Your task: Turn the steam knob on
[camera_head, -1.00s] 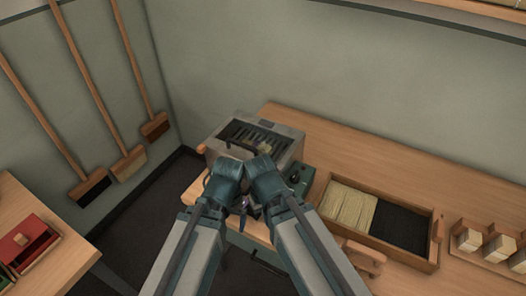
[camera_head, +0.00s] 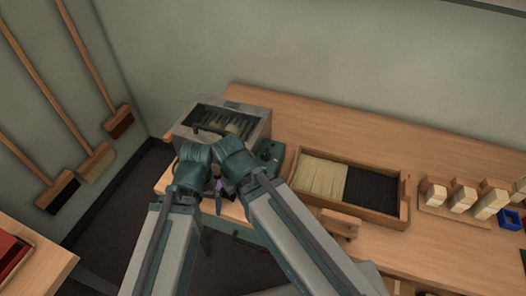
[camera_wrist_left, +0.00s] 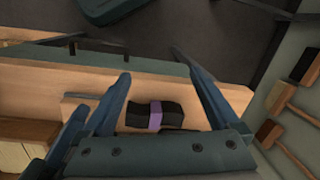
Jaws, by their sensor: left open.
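The grey metal steam box (camera_head: 256,126) with a dark slatted opening sits at the table's left end. A small teal unit (camera_head: 276,152) with a dark round knob (camera_head: 266,155) stands at its right; I cannot tell whether this is the steam knob. My left gripper (camera_head: 222,190) is in front of the box, mostly hidden by my arms. In the left wrist view its two fingers (camera_wrist_left: 160,88) are spread apart. A black bundle with a purple band (camera_wrist_left: 155,116) shows between and below them; I see no contact. My right gripper is not distinguishable behind the arm links.
A wooden tray (camera_head: 408,196) of pale and black bristles lies right of the teal unit. Wooden blocks (camera_head: 462,200) and a blue container (camera_head: 510,219) stand farther right. Brooms (camera_head: 118,122) lean on the left wall. Bare tabletop (camera_head: 350,130) runs along the back.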

